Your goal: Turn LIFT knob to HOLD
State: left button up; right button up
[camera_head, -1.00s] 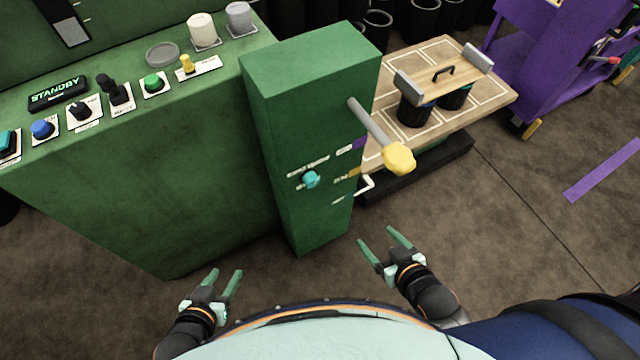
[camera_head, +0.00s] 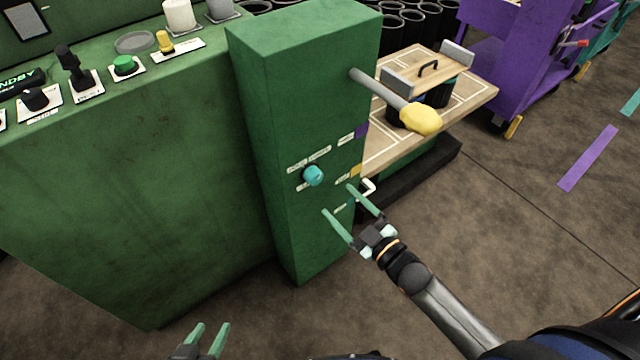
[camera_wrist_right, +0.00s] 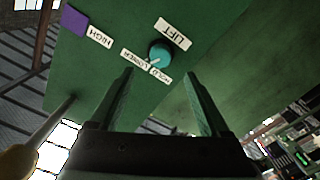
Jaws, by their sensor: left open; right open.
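The teal LIFT knob (camera_head: 313,175) sits on the front of the green column (camera_head: 300,110) in the head view. The right wrist view shows the knob (camera_wrist_right: 160,53) with a LIFT label (camera_wrist_right: 173,33) on one side and small labels, apparently HOLD and LOWER, (camera_wrist_right: 146,66) on the other. A pale mark on the knob faces the small labels; which one it points at I cannot tell. My right gripper (camera_head: 337,200) is open and empty, in front of the column, just below and right of the knob, not around it. My left gripper (camera_head: 210,328) is open and low at the bottom edge.
A grey lever with a yellow handle (camera_head: 421,118) juts from the column's right side, above my right gripper. A small pale hook (camera_head: 368,187) is close to that gripper. A green console (camera_head: 130,190) stands left. A wooden table (camera_head: 475,92) stands behind right.

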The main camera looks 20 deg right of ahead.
aim_at(318, 180)
jog(key=x, duration=0.4)
jog(key=shift+b, duration=0.3)
jog(key=b+x, duration=0.1)
jog(key=x, duration=0.3)
jog(key=shift+w+a+f, duration=0.1)
jog(key=shift+w+a, duration=0.05)
jog(key=shift+w, duration=0.1)
pick_arm(q)
jog(key=w+r+t, duration=0.3)
jog(key=w+r, duration=0.1)
jog(key=r, duration=0.1)
jog(key=shift+w+a+r+m, duration=0.3)
jog(key=shift+a, duration=0.05)
pick_arm(e)
grip_shut()
